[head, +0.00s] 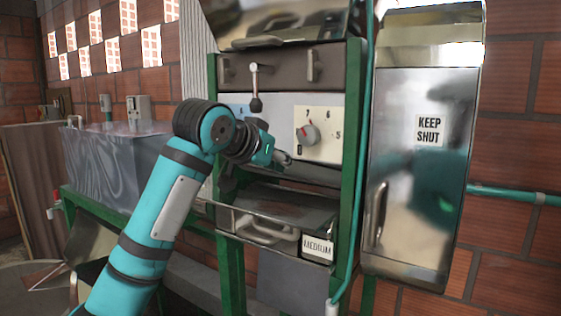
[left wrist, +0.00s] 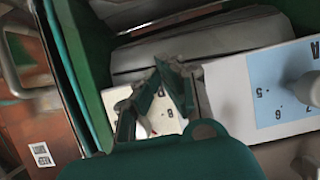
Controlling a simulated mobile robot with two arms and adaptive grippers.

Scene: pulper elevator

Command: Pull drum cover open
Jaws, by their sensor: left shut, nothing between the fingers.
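A green-framed machine stands in the middle of the head view. At its top is a curved shiny metal cover (head: 275,22), and below that a grey panel (head: 290,68) with two upright handles. No label tells which part is the drum cover. My left gripper (head: 286,160) is in front of the machine, just below and left of a dial (head: 307,134) on a white plate. In the left wrist view its fingers (left wrist: 160,75) are shut and empty, with the machine's panels behind them. My right gripper is not in view.
A lever with a ball end (head: 255,102) stands left of the dial. Below is a tray front with a handle (head: 262,228) and a "MEDIUM" label (head: 318,247). A metal cabinet (head: 420,190) marked "KEEP SHUT" stands close on the right. A metal tank (head: 115,165) is at left.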

